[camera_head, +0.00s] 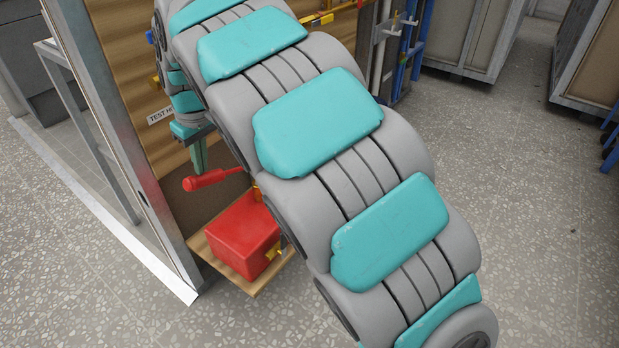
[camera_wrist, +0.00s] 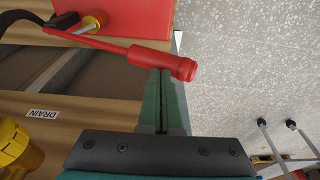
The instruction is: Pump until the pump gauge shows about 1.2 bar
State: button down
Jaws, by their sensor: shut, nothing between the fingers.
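The red pump box (camera_head: 243,236) sits on a small wooden board low by the pod wall. Its red lever handle (camera_head: 208,180) sticks out to the left above the box. In the wrist view the red handle (camera_wrist: 163,63) lies across the tips of my gripper (camera_wrist: 162,75). My gripper (camera_head: 200,170) points down with its green fingers together and nothing between them. The fingertips are right at the handle's grip; I cannot tell whether they touch it. The pump gauge is not visible in either view, and my arm covers part of the pod.
The wooden board (camera_head: 225,270) juts out from the pod. A metal frame post (camera_head: 125,150) stands on the left. The wrist view shows a DRAIN label (camera_wrist: 41,114), a yellow knob (camera_wrist: 18,145) and a black hose (camera_wrist: 25,17). The speckled floor (camera_head: 520,200) is open on the right.

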notch_tip(320, 180, down, 10)
jog(key=b, duration=0.4)
notch_tip(320, 180, up, 11)
jog(key=p, duration=0.3)
jog(key=shift+r+p, duration=0.1)
jog(key=shift+p, duration=0.25)
jog(key=shift+r, duration=0.15)
notch_tip(320, 180, down, 8)
jog(key=b, duration=0.3)
jog(key=shift+f+b, duration=0.2)
jog(key=shift+b, duration=0.2)
notch_tip(320, 180, up, 9)
jog(key=p, duration=0.3)
jog(key=shift+f, duration=0.3)
